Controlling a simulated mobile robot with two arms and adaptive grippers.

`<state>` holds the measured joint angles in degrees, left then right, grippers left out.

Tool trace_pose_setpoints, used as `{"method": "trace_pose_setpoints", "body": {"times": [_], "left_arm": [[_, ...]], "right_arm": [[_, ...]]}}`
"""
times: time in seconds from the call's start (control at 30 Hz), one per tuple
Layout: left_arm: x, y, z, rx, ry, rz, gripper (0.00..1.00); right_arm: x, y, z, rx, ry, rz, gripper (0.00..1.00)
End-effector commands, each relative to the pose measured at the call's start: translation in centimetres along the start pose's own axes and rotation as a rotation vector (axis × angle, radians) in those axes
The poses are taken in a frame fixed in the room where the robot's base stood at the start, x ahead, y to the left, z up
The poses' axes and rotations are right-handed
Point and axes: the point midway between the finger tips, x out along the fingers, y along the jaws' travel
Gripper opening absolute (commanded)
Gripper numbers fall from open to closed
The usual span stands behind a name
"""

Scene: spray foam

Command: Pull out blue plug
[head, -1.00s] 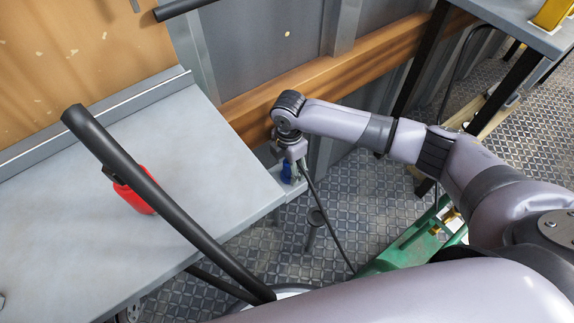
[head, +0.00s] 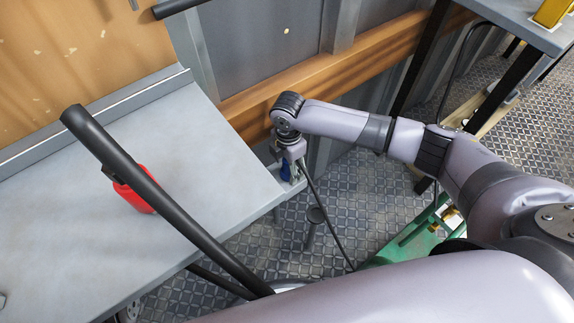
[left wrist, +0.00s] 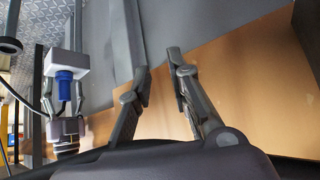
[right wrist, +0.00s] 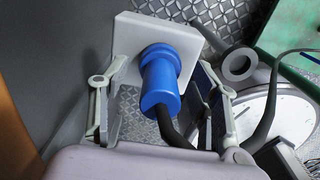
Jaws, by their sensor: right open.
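The blue plug (right wrist: 162,82) sits in a white socket box (right wrist: 128,40), its dark cable leading back towards my right wrist. In the head view the plug (head: 286,172) is small and partly covered by my right gripper (head: 287,158). In the right wrist view my right gripper (right wrist: 160,88) is open, one finger on each side of the plug with gaps visible. The left wrist view also shows the plug (left wrist: 65,84) and white box (left wrist: 70,62) between the right fingers. My left gripper (left wrist: 160,70) is open and empty, in front of a wall.
A grey table (head: 90,235) with a red object (head: 137,190) on it stands at left. An orange-brown beam (head: 320,75) runs along the wall behind my right gripper. A green object (head: 410,240) stands on the patterned metal floor (head: 370,200).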

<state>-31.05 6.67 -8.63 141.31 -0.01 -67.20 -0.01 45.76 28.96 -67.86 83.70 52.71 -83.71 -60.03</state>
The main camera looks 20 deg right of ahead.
Motion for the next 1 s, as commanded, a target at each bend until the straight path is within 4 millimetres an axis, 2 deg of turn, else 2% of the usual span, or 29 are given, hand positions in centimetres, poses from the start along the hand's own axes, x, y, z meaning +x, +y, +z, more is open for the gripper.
{"method": "trace_pose_setpoints", "body": {"times": [1.0], "left_arm": [[-0.9,-0.4,2.8,-0.005,-0.137,-0.008,0.18]], "right_arm": [[0.0,0.0,0.0,0.0,0.0,0.0,0.57]]}}
